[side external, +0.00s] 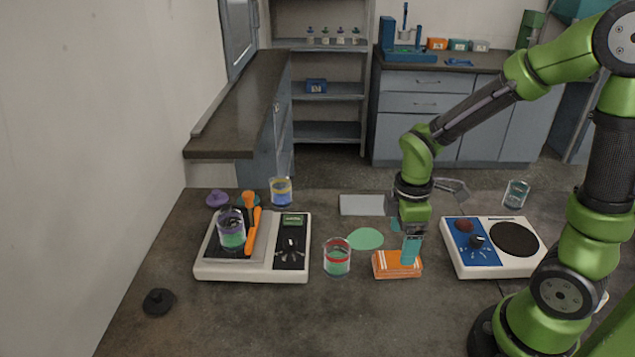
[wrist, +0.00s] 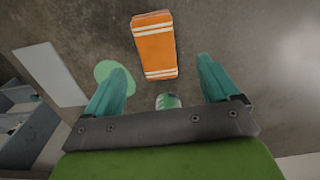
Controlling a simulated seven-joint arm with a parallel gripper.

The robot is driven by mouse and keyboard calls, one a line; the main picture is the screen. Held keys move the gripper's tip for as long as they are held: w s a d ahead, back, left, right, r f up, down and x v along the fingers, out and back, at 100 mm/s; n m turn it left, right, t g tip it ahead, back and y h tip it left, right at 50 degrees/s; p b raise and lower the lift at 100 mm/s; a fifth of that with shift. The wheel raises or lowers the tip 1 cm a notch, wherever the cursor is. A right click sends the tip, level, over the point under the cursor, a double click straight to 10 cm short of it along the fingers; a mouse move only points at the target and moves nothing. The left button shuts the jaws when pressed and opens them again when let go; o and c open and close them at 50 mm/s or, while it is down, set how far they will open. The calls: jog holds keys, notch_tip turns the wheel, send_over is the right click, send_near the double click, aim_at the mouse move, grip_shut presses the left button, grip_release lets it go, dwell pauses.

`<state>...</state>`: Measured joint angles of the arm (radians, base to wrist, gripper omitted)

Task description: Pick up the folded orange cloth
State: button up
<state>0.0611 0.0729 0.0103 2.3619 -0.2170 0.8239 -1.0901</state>
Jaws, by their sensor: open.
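The folded orange cloth (side external: 388,268) has white stripes and lies flat on the dark bench, near the middle of the side view. In the wrist view the cloth (wrist: 155,48) lies ahead of and partly between my fingertips, close to upright in the picture. My gripper (side external: 410,250) points down over the cloth, with its teal fingers apart. In the wrist view my gripper (wrist: 161,66) is open, with nothing gripped. One finger hides part of the cloth in the side view. I cannot tell the exact height of the fingertips above it.
A beaker with a red band (side external: 337,260) stands just left of the cloth. A green disc (side external: 366,238) lies behind it. The bench front is mostly clear.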

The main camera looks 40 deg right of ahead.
aim_at(398, 258)
jog(key=f, duration=0.7)
jog(key=shift+w+d+f, duration=0.1)
jog(key=shift+w+d, duration=0.05)
jog(key=shift+w, duration=0.05)
jog(key=c, duration=1)
jog(key=shift+c, duration=0.2)
